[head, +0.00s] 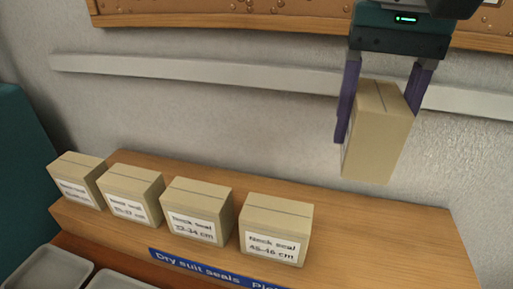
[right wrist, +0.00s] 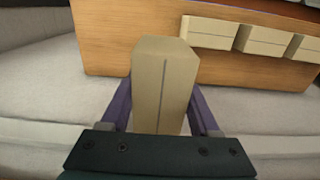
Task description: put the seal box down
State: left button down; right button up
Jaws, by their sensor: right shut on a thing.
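My right gripper (head: 382,105) is shut on a tan cardboard seal box (head: 377,135), one purple finger on each side. The box is held tilted in the air near the wall, above the right part of the wooden shelf (head: 385,215). It also shows in the right wrist view (right wrist: 163,85) between the fingers. The box's label faces away and cannot be read. Several like boxes stand in a row on the shelf, among them one marked 45-46 cm (head: 276,228) and one marked neck seal (head: 196,212). My left gripper is not in view.
The shelf top is bare to the right of the row. A blue strip reading "Dry suit seals" (head: 205,268) runs along the shelf front. Grey trays (head: 45,272) sit at the lower left. A pale rail (head: 200,74) runs along the wall behind.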

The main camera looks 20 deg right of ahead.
notch_tip(320, 180, down, 15)
jog(key=shift+f+b, duration=0.2)
jog(key=shift+b, duration=0.7)
jog(key=shift+f, duration=0.1)
jog(key=o, duration=1.5)
jog(key=shift+c, duration=0.2)
